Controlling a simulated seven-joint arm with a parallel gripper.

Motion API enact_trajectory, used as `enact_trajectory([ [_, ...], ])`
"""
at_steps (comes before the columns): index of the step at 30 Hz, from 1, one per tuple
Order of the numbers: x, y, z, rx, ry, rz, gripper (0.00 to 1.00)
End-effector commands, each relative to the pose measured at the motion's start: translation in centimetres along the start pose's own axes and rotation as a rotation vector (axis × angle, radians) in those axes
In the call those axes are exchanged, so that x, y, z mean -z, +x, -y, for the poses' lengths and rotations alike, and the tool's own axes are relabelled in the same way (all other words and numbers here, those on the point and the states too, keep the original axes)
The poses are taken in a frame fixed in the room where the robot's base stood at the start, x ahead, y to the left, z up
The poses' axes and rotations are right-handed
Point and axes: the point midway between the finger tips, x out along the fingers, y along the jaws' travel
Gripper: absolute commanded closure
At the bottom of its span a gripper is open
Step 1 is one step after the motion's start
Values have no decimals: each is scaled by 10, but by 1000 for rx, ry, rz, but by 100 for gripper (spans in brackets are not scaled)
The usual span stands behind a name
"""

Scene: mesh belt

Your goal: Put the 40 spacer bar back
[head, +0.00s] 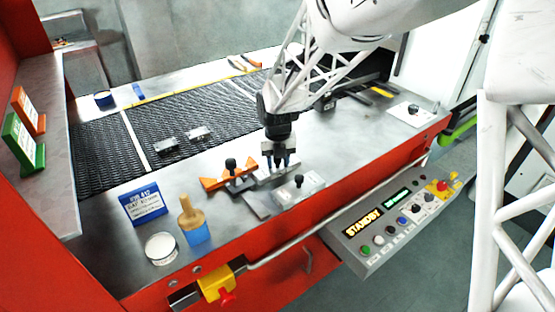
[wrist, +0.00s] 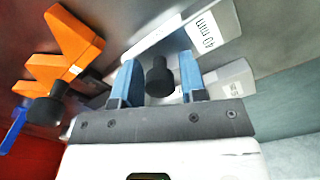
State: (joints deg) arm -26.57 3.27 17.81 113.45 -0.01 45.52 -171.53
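My gripper (head: 281,163) points down over the front ledge, its blue fingers apart with nothing seen held. In the wrist view the fingers (wrist: 160,82) stand either side of a black knob (wrist: 160,76); I cannot tell whether the knob is at their depth. A pale bar marked "40 mm" (wrist: 223,24) lies just beyond the fingers. A grey block (wrist: 232,82) shows beside the right finger, partly hidden. In the head view a grey block with a black knob (head: 312,183) sits in front and right of the gripper. The belt (head: 190,115) lies behind.
An orange notched piece with a black knob (head: 212,183) lies left of my gripper, also in the wrist view (wrist: 72,38). A blue sign (head: 143,203), brush (head: 193,222) and white round tin (head: 160,248) stand further left. Two small metal blocks (head: 200,133) rest on the belt. The control panel (head: 385,225) reads STANDBY.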

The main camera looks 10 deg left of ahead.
Motion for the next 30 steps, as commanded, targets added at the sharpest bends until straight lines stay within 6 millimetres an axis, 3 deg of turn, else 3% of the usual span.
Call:
enact_trajectory([
  [3, 0, 0, 0, 0, 0, 0, 48],
  [17, 0, -8, 0, 0, 0, 2, 48],
  [23, 0, -28, 0, 0, 0, 2, 48],
  [30, 0, -66, 0, 0, 0, 3, 48],
])
